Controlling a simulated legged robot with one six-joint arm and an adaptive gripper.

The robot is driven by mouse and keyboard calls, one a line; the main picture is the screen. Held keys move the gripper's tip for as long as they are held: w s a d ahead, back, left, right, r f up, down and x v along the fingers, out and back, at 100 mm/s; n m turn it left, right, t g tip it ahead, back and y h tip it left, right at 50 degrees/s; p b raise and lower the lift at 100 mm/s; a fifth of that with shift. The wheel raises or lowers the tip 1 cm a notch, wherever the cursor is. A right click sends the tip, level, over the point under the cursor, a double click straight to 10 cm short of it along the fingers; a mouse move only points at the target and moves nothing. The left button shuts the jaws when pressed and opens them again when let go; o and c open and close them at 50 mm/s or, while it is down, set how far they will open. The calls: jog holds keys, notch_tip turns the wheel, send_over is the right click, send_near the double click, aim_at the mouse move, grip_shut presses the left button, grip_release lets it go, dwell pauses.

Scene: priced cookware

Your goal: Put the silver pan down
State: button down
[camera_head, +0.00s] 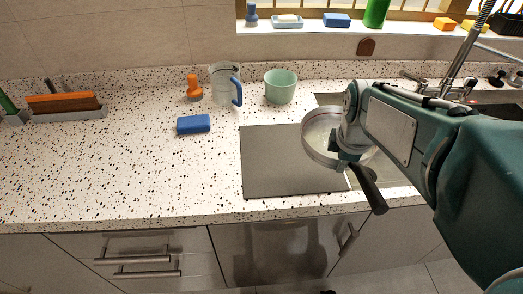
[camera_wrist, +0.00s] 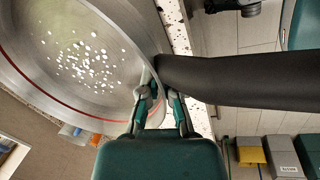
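The silver pan (camera_head: 310,150) has a dark handle (camera_head: 372,192) pointing to the lower right in the head view. My gripper (camera_head: 346,163) is shut on the pan where the handle meets the rim. In the wrist view the pan (camera_wrist: 128,35) fills the upper left, with small white bits inside. The gripper's fingers (camera_wrist: 160,98) meet the pan at the handle's root, and the dark handle runs right. The pan overlaps the right part of a flat grey panel (camera_head: 280,170) in the head view; the gap beneath it is hard to judge. My arm hides part of the pan.
A mint bowl (camera_head: 280,88), clear pitcher (camera_head: 224,85), orange bottle (camera_head: 194,88) and blue sponge (camera_head: 194,124) stand behind and left of the panel. A rack (camera_head: 66,106) is far left. The sink faucet (camera_head: 462,62) is right. The left counter is mostly bare.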

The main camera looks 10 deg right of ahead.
jog(key=shift+a, duration=0.1)
jog(key=w+f, duration=0.1)
jog(key=w, duration=0.1)
jog(key=w+a+f, duration=0.1)
jog(key=w, duration=0.1)
jog(key=shift+f, duration=0.4)
send_near(289, 176)
jog(key=f, duration=0.1)
jog(key=w+f, duration=0.1)
jog(key=f, duration=0.1)
jog(key=shift+d+f, duration=0.2)
jog(key=shift+d, duration=0.05)
jog(key=f, duration=0.3)
jog(key=shift+w+d, duration=0.1)
jog(key=shift+w, duration=0.1)
jog(key=shift+a+f, duration=0.25)
jog(key=shift+a, duration=0.5)
jog(key=c, duration=1.3)
grip_release()
jog(key=shift+d+f, duration=0.15)
jog(key=shift+d, duration=0.05)
jog(key=o, duration=0.5)
jog(key=shift+d, duration=0.4)
